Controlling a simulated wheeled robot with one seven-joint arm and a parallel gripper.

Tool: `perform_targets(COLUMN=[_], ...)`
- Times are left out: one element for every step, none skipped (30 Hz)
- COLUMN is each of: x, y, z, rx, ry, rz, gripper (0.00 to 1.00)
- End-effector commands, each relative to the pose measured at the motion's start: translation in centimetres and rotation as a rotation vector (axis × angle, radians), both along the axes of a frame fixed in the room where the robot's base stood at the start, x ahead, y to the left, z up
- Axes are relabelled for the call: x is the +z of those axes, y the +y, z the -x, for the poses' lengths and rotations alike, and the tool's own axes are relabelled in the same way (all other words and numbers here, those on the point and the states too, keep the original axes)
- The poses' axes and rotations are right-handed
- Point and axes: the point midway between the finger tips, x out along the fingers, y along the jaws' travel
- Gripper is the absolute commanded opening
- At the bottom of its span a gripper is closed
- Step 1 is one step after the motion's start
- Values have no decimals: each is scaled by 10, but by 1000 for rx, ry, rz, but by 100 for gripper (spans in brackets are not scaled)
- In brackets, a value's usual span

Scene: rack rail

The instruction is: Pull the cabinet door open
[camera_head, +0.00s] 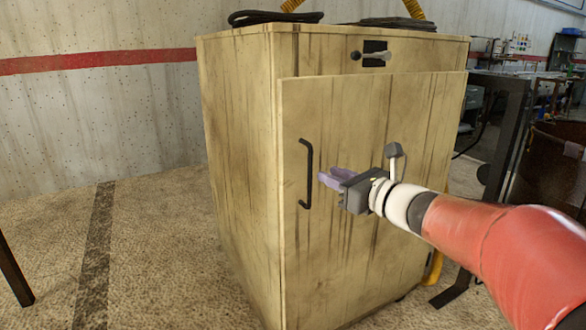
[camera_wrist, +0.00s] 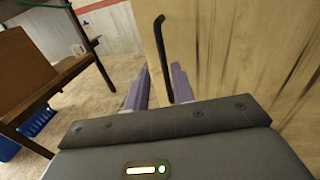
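The wooden cabinet (camera_head: 236,130) stands upright in the head view. Its flat front door (camera_head: 340,120) lies against the front, and I see no clear gap. A black vertical bar handle (camera_head: 308,175) is near the door's left edge. My gripper (camera_head: 325,179) is just right of the handle, with purple fingers pointing at it. In the wrist view my gripper (camera_wrist: 160,85) has its two fingers apart, with nothing clamped. The handle (camera_wrist: 163,50) appears between them, closer to the right finger, beyond the tips. Whether either finger touches it, I cannot tell.
A dark slot with a small knob (camera_head: 375,56) is above the door. Black cables (camera_head: 275,17) lie on the cabinet top. Open floor (camera_head: 160,250) is left of the cabinet. A brown table (camera_wrist: 35,75) and a blue crate (camera_wrist: 38,121) show in the wrist view.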

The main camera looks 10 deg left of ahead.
Motion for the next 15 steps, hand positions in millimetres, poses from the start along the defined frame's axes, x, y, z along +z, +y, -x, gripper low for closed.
perform_targets(x=[1,2,3,3,3,3,3,3,3,4,3,3,3,4,3], y=[-1,-1,1,3,5,9,13,17,22,25,29,33,37,40,43], z=[-5,-7,-9,-12,-14,-18,-21,-24,-29,-32,-36,-40,-43,-46,-50], rx=[-8,-10,-13,-13,-13,-12,-11,-10,-10,-10,-11,-10,-10,-10,-10], ry=[9,12,14,14,15,14,14,14,14,13,14,14,13,12,13], rz=[-26,-35,-43,-44,-44,-44,-43,-42,-43,-42,-42,-42,-41,-40,-41], gripper=[25,25,25,25,25,25,25,25,25,25,25,25,25,25,25])
